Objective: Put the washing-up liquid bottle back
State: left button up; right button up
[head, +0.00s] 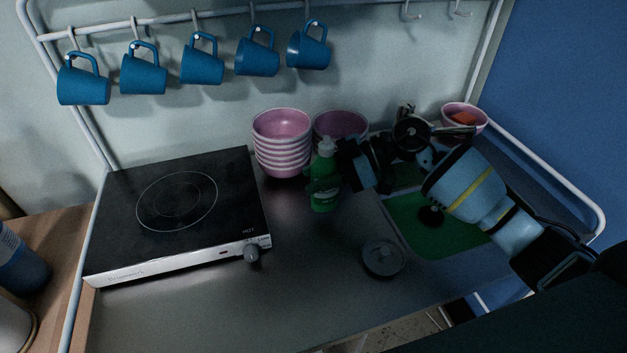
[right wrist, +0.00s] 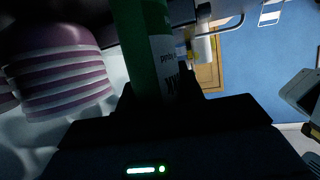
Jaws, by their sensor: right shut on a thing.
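The washing-up liquid bottle (head: 324,190) is green with a pale cap and stands upright, or nearly so, in front of the pink bowls. My right gripper (head: 335,172) comes in from the right and is shut on the bottle. In the right wrist view the green bottle (right wrist: 145,45) with its white label sits between the dark fingers. I cannot tell whether its base touches the steel top. My left gripper is not in view.
A stack of pink bowls (head: 282,146) stands just behind the bottle. A black hotplate (head: 180,205) is at left. A grey lid (head: 383,257) lies in front, and a green mat (head: 412,222) is to the right. Blue mugs (head: 257,56) hang above. The steel front area is clear.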

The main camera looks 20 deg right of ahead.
jog(key=shift+w, duration=0.85)
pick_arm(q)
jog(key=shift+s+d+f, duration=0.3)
pick_arm(e)
jog(key=shift+w+f, duration=0.2)
jog(key=shift+f, duration=1.55)
jog(key=shift+f, duration=0.1)
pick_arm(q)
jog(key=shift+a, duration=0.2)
pick_arm(e)
jog(key=o, duration=1.1)
jog(key=shift+f, duration=0.1)
